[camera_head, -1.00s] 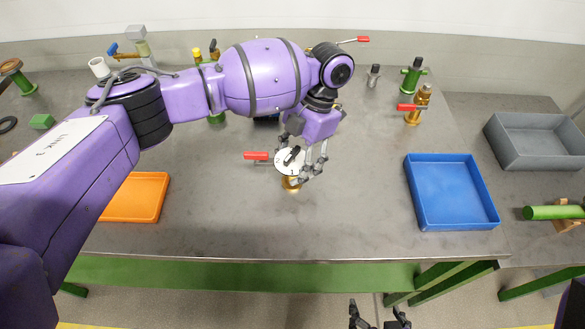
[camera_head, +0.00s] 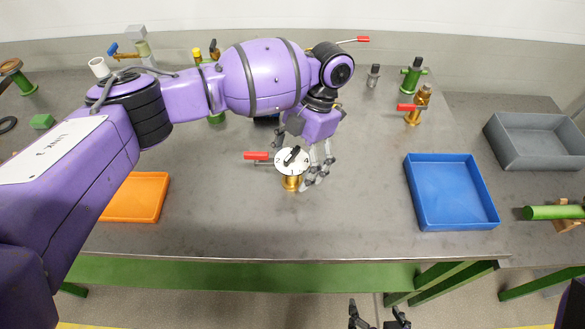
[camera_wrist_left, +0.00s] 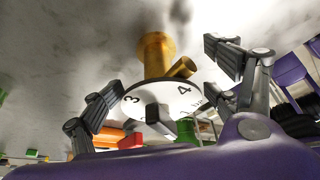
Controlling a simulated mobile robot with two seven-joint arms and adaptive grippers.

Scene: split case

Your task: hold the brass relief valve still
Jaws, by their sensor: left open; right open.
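The brass relief valve (camera_head: 291,184) stands upright on the grey table, with a white numbered dial and black knob on top and a red lever to its left. In the left wrist view its brass body (camera_wrist_left: 155,55) and dial lie between the fingers of my left gripper (camera_wrist_left: 165,75). Gaps show on both sides, so the gripper is open around it. In the head view the left gripper (camera_head: 303,160) is just behind and right of the dial, which hides part of one finger. My right gripper (camera_head: 379,314) is open and empty at the bottom edge.
A blue tray (camera_head: 459,222) is to the right and an orange tray (camera_head: 133,220) to the left. A second brass valve with a red lever (camera_head: 414,117) stands at the back right, near a green fitting (camera_head: 411,77). A grey bin (camera_head: 535,165) is further right. The front middle is clear.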

